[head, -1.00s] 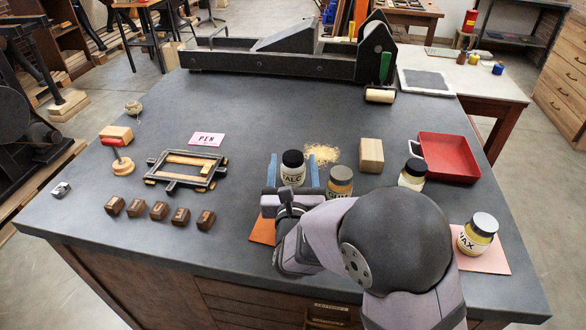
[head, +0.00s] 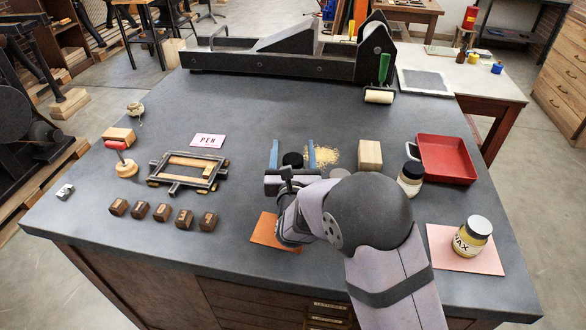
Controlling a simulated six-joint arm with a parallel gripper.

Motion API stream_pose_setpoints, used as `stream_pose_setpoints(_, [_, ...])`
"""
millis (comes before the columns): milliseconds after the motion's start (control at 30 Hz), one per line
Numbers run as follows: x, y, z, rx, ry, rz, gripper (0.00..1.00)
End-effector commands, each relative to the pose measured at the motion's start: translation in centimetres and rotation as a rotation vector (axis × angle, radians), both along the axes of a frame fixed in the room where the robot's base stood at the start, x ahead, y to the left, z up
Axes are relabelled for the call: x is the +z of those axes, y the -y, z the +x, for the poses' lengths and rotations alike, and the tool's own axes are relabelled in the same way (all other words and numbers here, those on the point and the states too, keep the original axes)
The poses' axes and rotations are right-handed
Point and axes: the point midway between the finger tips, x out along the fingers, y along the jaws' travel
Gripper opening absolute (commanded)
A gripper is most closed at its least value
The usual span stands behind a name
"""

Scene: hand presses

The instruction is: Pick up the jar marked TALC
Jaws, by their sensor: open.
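The TALC jar (head: 292,160) shows only its black lid; its label and body are hidden behind my gripper. My gripper (head: 292,149) is open, with one blue finger to the left of the lid and the other to the right. I cannot tell whether either finger touches the jar.
Right of my gripper, a grey lid (head: 340,173) shows above my arm. Beyond are a wooden block (head: 370,154), another jar (head: 411,178) and a red tray (head: 446,159). The WAX jar (head: 471,238) stands on a pink sheet (head: 436,248). A frame (head: 184,171) lies left.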

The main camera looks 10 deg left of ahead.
Motion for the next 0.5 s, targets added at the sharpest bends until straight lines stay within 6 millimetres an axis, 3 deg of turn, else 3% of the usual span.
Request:
stream_pose_setpoints(200, [-0.05,0.0,0.06,0.0,0.0,0.0,0.62])
stream_pose_setpoints(433, [-0.04,-0.01,0.04,0.0,0.0,0.0,0.11])
stream_pose_setpoints(500, [0.08,-0.02,0.06,0.0,0.002,0.0,0.11])
